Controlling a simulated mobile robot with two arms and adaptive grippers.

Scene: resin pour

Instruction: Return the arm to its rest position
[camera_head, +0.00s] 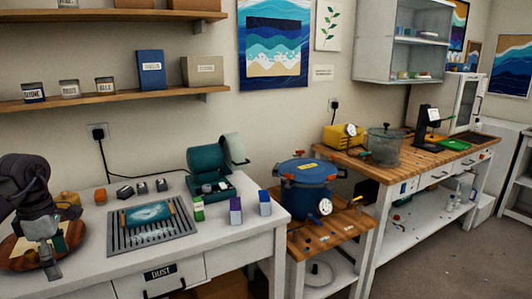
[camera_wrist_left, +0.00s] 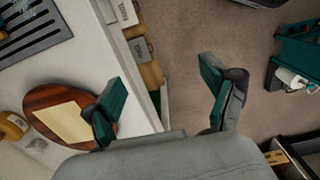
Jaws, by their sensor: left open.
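My left gripper (camera_head: 48,258) is at the left edge of the head view, in front of a round wooden board (camera_head: 18,262) on the white bench. In the left wrist view my left gripper (camera_wrist_left: 164,95) shows its two teal-padded fingers spread wide, with nothing between them. Beyond the gap lie the bench edge and the floor. The board (camera_wrist_left: 40,98), with a pale sheet (camera_wrist_left: 66,121) on it, is beside the left-hand finger in that view. The arm partly hides the board in the head view. My right gripper does not show.
A slotted grey tray (camera_head: 120,240) holding a blue-green piece (camera_head: 148,214) lies on the white bench (camera_head: 235,236). Small coloured bottles (camera_head: 236,210) stand to its right. A blue pot (camera_head: 308,190) stands on a lower wooden cart. Shelves hang above the bench. Floor at right is clear.

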